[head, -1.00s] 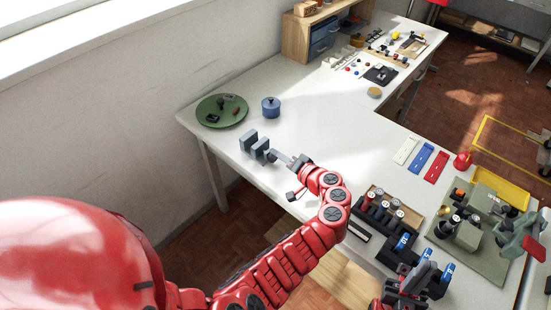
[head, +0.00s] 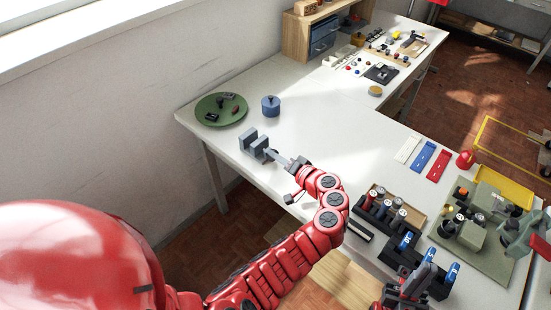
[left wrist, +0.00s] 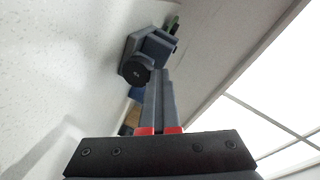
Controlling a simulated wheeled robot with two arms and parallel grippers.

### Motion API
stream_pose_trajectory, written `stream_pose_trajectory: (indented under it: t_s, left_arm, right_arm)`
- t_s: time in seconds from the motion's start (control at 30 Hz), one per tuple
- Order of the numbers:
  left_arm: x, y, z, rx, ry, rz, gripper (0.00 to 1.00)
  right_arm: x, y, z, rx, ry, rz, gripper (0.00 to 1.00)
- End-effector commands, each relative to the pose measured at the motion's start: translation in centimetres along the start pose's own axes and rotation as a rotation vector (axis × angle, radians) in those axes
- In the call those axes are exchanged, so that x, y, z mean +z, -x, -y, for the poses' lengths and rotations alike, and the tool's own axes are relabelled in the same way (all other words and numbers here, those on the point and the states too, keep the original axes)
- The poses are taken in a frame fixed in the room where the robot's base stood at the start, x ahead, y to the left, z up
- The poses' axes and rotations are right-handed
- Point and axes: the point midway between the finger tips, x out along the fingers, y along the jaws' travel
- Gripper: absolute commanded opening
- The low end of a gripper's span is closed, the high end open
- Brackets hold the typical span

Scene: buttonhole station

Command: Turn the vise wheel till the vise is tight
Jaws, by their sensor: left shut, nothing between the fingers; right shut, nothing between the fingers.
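The grey vise (head: 250,140) stands on the white bench left of centre in the head view. In the left wrist view the vise (left wrist: 157,45) is at upper middle, with its round black wheel (left wrist: 134,70) facing the camera. My left gripper (head: 275,156) points at the wheel side of the vise. Its grey fingers (left wrist: 158,76) are shut, empty, and their tips lie just beside the wheel in the picture. I cannot tell whether they touch it. My right gripper (head: 424,275) is shut and empty at the lower right, over the bench's front edge.
A green round tray (head: 208,104) and a blue pot (head: 271,106) stand behind the vise. A rack of cylinders (head: 385,208), coloured plates (head: 422,158) and a green mat (head: 488,262) with fixtures occupy the right. The bench between vise and plates is clear.

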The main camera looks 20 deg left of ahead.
Motion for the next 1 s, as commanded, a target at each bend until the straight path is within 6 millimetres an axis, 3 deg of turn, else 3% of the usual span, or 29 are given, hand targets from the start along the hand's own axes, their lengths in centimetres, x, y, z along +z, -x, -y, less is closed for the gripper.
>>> stream_pose_trajectory:
  t_s: [0.67,1.0]
  left_arm:
    - [1.4,-0.2,-0.3,-0.001,-0.002,0.0,0.0]
    - [1.4,0.1,0.7,-0.002,0.001,0.0,0.0]
  right_arm:
    - [0.4,2.2,0.1,0.0,0.0,0.0,0.0]
    - [0.3,1.8,0.1,0.0,0.0,0.0,0.0]
